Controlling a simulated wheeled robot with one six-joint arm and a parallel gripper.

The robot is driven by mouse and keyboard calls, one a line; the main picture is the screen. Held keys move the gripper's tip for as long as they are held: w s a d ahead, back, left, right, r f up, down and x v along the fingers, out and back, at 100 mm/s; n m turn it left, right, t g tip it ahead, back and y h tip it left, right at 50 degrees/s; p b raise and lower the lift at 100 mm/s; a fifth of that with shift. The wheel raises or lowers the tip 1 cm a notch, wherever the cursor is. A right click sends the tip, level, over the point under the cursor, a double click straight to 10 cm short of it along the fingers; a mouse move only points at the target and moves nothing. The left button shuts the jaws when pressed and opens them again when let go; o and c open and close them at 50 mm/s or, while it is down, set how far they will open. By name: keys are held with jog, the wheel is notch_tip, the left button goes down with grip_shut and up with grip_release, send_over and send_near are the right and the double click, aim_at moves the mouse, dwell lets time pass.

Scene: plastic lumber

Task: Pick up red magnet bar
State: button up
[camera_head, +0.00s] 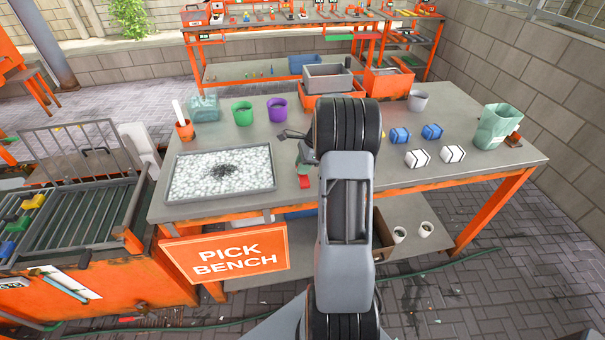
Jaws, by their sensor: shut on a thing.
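The red magnet bar (304,182) shows as a small red piece at the lower end of my gripper, just right of the white-filled tray. My gripper (303,172) points down over the pick bench (400,200) and is shut on the bar. My arm hides part of the gripper and the bench behind it. I cannot tell whether the bar touches the bench top.
A tray (222,198) of white pellets with a dark patch lies left of my gripper. Green (242,114) and purple (278,109) cups stand behind. Blue (400,135) and white (417,158) blocks and a clear greenish container (497,126) are right. Grey and orange bins stand at the back.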

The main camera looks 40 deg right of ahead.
grip_shut()
jog(key=shift+r, duration=0.2)
jog(key=shift+r, duration=0.25)
notch_tip(320, 180, up, 2)
jog(key=shift+r, duration=0.1)
jog(key=w+d+r+p, duration=0.3)
jog(key=w+d+r, duration=0.6)
jog(key=w+r, duration=0.1)
jog(key=shift+w+p, duration=0.25)
jog(key=shift+p, duration=0.15)
jog(key=shift+d, duration=0.1)
